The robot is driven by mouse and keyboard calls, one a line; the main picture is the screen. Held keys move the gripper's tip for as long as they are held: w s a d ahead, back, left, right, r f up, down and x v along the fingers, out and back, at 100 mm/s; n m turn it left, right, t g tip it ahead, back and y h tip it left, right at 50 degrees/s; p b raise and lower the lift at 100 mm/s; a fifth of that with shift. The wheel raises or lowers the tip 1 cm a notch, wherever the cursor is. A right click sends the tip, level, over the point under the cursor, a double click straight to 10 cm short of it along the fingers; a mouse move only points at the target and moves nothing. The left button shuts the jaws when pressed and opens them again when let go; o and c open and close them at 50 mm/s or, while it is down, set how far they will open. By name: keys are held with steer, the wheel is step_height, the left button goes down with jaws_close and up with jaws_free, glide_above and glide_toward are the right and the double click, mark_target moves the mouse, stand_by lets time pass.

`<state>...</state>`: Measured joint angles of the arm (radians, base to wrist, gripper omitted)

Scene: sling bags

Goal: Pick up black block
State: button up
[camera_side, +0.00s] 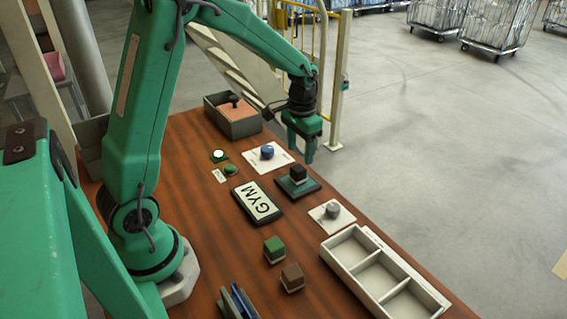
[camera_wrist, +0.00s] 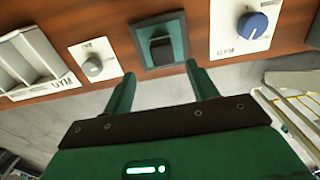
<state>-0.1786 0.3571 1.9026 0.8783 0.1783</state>
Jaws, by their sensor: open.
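The black block (camera_side: 298,172) sits on a dark teal square plate (camera_side: 311,188) near the table's far edge in the side view. The block (camera_wrist: 161,47) also shows in the wrist view, on its teal plate (camera_wrist: 145,29), at top centre just beyond the fingertips. My gripper (camera_side: 300,150) is open and empty, raised near the table's far edge, close to the block but apart from it. In the wrist view my gripper (camera_wrist: 160,69) has two green fingers spread, with the block lying roughly in line with the gap between them.
A blue knob (camera_side: 267,151) and a grey knob (camera_side: 332,210) on white plates flank the block. A GYM sign (camera_side: 257,202), green block (camera_side: 274,250), brown block (camera_side: 292,278), divided white tray (camera_side: 358,272) and grey box (camera_side: 235,125) are also on the table.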

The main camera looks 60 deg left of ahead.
mark_target(300, 167)
steer(key=shift+f, duration=0.25)
steer(key=shift+w+f, duration=0.1)
steer(key=shift+f, duration=1.1)
steer(key=shift+f, duration=0.1)
steer(key=shift+a+f, duration=0.2)
steer(key=shift+f, duration=2.3)
steer(key=c, duration=1.1)
steer(key=shift+w+r, duration=0.1)
steer(key=shift+c, duration=0.2)
